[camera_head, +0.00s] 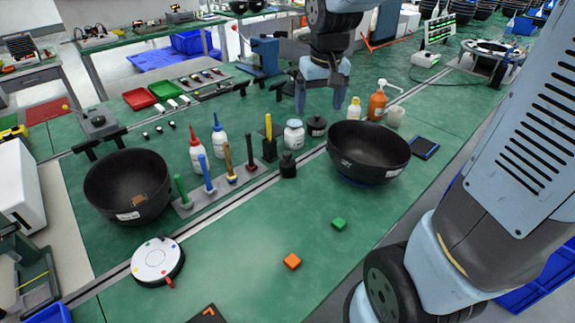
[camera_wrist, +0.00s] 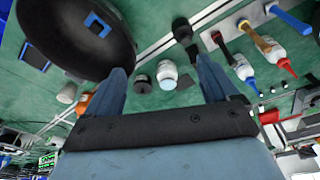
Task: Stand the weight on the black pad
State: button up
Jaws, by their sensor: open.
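A small black knobbed object, which looks like the weight (camera_head: 288,167), stands upright on the green bench left of the right-hand black bowl. It also shows near the top of the wrist view (camera_wrist: 182,30). A flat black square with a blue edge, which may be the black pad (camera_head: 424,147), lies right of that bowl. Another black plate with an orange corner mark (camera_head: 205,315) is cut off at the bottom edge; I cannot tell which is the pad. My gripper (camera_head: 320,100) is open and empty, pointing down behind the weight; its fingers are apart in the wrist view (camera_wrist: 163,78).
The black bowl (camera_head: 368,152) stands right of the weight. A white jar (camera_head: 294,134), a dark jar (camera_head: 316,126) and an orange bottle (camera_head: 377,103) stand close to my gripper. Colored-handled tools (camera_head: 229,163) stand at left. The front bench holds green (camera_head: 338,224) and orange (camera_head: 292,261) blocks, with free room around.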

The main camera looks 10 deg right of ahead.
jog(key=g, duration=0.2)
send_over(287, 164)
jog(key=d, duration=0.1)
notch_tip(287, 164, down, 10)
jog(key=shift+w+a+f+n, duration=0.3)
jog(key=shift+w+f+n, duration=0.2)
notch_tip(287, 164, down, 14)
jog(key=shift+w+r, duration=0.1)
jog(key=shift+r, duration=0.1)
jog(key=shift+c, duration=0.2)
grip_shut()
